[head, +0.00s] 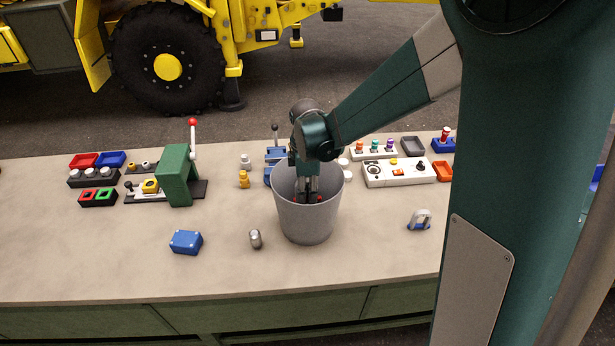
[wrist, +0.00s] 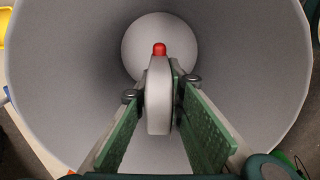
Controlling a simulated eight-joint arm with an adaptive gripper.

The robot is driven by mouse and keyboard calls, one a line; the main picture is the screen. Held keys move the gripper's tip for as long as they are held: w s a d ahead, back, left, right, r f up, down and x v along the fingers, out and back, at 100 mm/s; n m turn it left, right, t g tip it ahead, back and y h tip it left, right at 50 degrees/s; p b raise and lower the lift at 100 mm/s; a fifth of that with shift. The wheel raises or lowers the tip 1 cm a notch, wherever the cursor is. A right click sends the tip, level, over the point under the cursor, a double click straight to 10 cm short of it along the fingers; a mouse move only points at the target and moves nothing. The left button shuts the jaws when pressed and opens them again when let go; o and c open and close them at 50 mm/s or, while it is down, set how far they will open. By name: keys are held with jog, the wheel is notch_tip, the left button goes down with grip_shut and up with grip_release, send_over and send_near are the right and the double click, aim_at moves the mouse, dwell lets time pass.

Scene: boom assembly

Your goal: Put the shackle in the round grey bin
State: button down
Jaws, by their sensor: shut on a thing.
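The round grey bin (head: 306,224) stands upright on the workbench, and its inner wall (wrist: 60,60) fills most of the wrist view. My gripper (head: 308,192) points down inside the bin's mouth, with its fingertips below the rim. It is shut on the shackle (wrist: 158,105), a pale grey piece with a red end, held between the green finger pads. The bin's floor shows beyond the shackle in the wrist view, and the shackle appears held above it. In the head view the shackle is mostly hidden by the fingers and bin; only small red bits show.
On the bench (head: 90,265), a blue box (head: 185,241) and a small metal cylinder (head: 255,239) lie left of the bin. A grey and blue item (head: 420,219) lies to the right. A green lever stand (head: 176,176) and control panels (head: 400,172) stand farther back.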

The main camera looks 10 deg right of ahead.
jog(key=shift+f, duration=0.85)
jog(key=shift+f+b, duration=0.35)
jog(key=shift+f, duration=2.8)
jog(key=shift+f, duration=1.85)
jog(key=shift+f+b, duration=0.2)
jog(key=shift+b, duration=0.2)
jog(key=c, duration=2.4)
grip_release()
jog(key=shift+r, duration=0.15)
